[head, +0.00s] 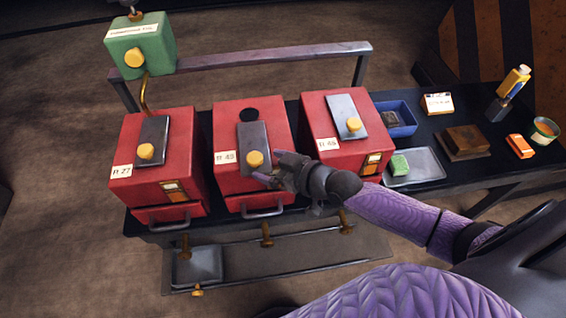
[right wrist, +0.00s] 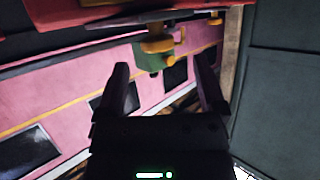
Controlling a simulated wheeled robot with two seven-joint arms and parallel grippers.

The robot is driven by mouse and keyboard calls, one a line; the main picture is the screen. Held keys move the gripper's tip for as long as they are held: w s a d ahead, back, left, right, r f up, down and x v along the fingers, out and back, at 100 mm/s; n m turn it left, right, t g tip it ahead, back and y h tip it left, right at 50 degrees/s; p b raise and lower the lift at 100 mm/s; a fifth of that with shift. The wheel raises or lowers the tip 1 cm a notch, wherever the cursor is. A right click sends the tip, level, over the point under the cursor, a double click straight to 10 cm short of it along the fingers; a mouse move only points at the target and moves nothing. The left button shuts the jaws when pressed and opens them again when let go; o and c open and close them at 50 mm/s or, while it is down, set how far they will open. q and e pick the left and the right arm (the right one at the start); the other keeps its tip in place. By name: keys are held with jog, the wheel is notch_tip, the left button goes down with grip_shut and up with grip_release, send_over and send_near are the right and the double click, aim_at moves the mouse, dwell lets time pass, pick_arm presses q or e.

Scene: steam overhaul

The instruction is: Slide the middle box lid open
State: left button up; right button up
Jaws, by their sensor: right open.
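The middle red box (head: 227,181) has a dark grey lid plate (head: 249,134) on its top with a yellow knob (head: 254,158) near the front. A round dark hole (head: 249,115) shows behind the lid. My right gripper (head: 269,167) comes in from the right at the knob, its fingers apart. In the right wrist view the open fingers (right wrist: 163,72) stand either side of the knob (right wrist: 156,43), which sits just beyond the tips under the lid edge (right wrist: 150,16). I cannot tell whether a finger touches it. My left gripper is not in view.
Similar red boxes stand at left (head: 184,130) and right (head: 318,111), with lids and knobs. A metal rail (head: 270,56) runs behind, with a green box (head: 155,38) at its left. The right bench holds a blue tray (head: 407,127), a grey tray (head: 425,169) and small items.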

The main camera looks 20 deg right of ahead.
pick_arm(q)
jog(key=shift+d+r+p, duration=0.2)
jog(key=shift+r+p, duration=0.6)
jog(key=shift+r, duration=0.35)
pick_arm(e)
jog(key=v, duration=0.6)
jog(key=shift+s, duration=0.2)
jog(key=shift+d+r, duration=0.1)
jog(key=shift+d, duration=0.05)
